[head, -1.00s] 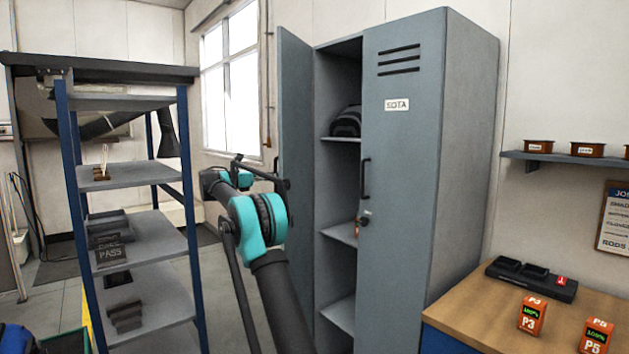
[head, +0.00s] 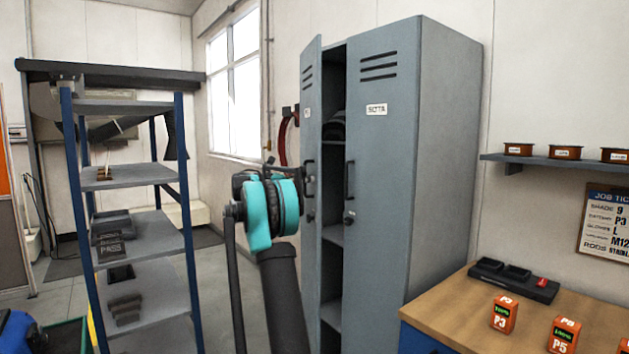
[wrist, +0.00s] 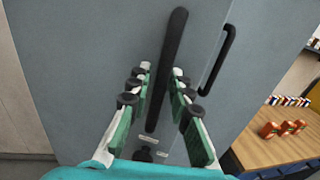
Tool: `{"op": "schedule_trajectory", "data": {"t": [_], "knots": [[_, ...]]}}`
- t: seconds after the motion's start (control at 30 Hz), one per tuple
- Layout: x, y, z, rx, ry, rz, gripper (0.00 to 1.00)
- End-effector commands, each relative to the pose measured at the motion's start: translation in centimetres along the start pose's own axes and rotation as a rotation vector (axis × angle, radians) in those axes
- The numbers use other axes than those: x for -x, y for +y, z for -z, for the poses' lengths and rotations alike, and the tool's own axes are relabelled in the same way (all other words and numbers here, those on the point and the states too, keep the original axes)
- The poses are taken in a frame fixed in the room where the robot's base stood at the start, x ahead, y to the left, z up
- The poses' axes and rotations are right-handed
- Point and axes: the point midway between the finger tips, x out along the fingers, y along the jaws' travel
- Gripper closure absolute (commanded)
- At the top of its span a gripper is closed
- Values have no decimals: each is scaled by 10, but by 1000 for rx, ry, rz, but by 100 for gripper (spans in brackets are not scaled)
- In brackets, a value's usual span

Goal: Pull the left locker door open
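The left locker door (head: 312,120) is a narrow grey-blue panel, hinged at its left. It stands partly open, with a dark gap at its right edge. Its black handle (head: 310,174) is on the outer face, above a lock. In the wrist view, a long dark bar that looks like this handle (wrist: 168,60) lies between the fingers of my gripper (wrist: 161,72). The fingers are apart, with small gaps beside the bar; contact cannot be made out. In the head view my teal arm joint largely hides the gripper.
The right locker door (head: 377,190) is shut and has its own handle (head: 349,180). A blue-posted shelf rack (head: 140,175) stands left of my arm. A wooden bench (head: 440,313) with orange boxes stands at the right. Floor shows between rack and locker.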

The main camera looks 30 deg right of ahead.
Motion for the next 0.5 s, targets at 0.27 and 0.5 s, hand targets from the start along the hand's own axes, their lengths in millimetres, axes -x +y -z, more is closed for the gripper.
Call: {"op": "schedule_trajectory", "data": {"t": [0.27,0.5], "knots": [[-40,-16,0,0,0,-97,80],[-47,-18,0,0,0,-119,80]]}}
